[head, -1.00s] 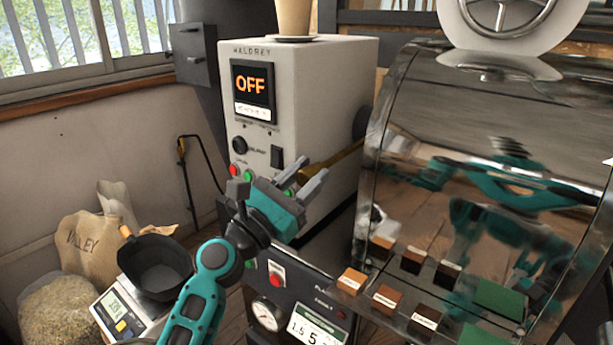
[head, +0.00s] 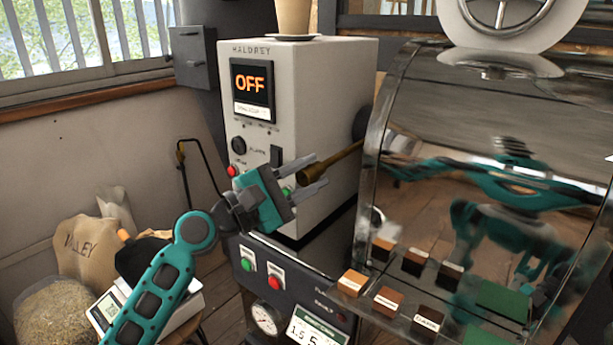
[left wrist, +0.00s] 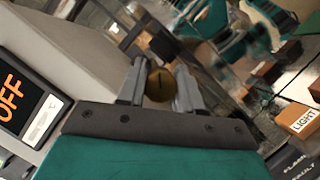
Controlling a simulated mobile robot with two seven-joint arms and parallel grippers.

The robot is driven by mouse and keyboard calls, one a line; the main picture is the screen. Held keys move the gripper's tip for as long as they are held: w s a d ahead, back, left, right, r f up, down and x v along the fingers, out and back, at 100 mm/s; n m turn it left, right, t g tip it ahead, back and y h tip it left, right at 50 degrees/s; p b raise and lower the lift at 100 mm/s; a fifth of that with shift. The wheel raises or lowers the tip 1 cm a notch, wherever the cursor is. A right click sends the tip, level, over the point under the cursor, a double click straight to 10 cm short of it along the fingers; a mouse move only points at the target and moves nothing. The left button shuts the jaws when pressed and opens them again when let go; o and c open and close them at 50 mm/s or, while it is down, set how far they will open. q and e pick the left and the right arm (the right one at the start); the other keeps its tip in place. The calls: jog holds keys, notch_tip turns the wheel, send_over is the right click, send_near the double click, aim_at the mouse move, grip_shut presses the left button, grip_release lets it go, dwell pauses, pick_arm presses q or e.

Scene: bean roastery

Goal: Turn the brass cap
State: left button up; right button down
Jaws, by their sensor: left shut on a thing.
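The brass cap (head: 313,174) is the rounded end of a brass rod that sticks out to the left between the cream control cabinet and the roaster drum. In the left wrist view the cap (left wrist: 161,85) shows end-on as a dull gold disc with a dark line across it. My left gripper (head: 321,170) is at the cap, with one finger on each side, shut on it. Its fingers (left wrist: 159,82) flank the cap in the left wrist view too. My right gripper is not in view; the drum front only mirrors my body.
The cream cabinet (head: 340,85), its display reading OFF, stands close behind the left gripper. The glossy drum front (head: 470,190) is to the right, with labelled wooden blocks (head: 384,300) on a ledge below. A button panel (head: 270,280), scale and sacks are lower left.

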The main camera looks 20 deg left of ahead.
pick_arm(q)
jog(key=shift+f+m+g, duration=0.1)
jog(key=shift+m+g, duration=0.4)
jog(key=shift+m, duration=0.6)
jog(key=m+g+p, duration=0.1)
jog(key=m, duration=0.1)
jog(key=shift+a+m, duration=0.1)
jog(key=shift+m, duration=0.3)
jog(key=shift+m+g+y+p, duration=0.4)
jog(key=shift+m+p, duration=0.55)
jog(key=shift+m, duration=0.15)
jog(key=shift+m+g+y+p, duration=0.3)
jog(key=shift+m+y+p, duration=0.1)
jog(key=shift+m+p, duration=0.6)
jog(key=shift+w, duration=0.1)
jog(key=o, duration=0.9)
jog(key=shift+o, duration=0.6)
jog(key=b+v, duration=0.3)
jog(key=v, duration=1)
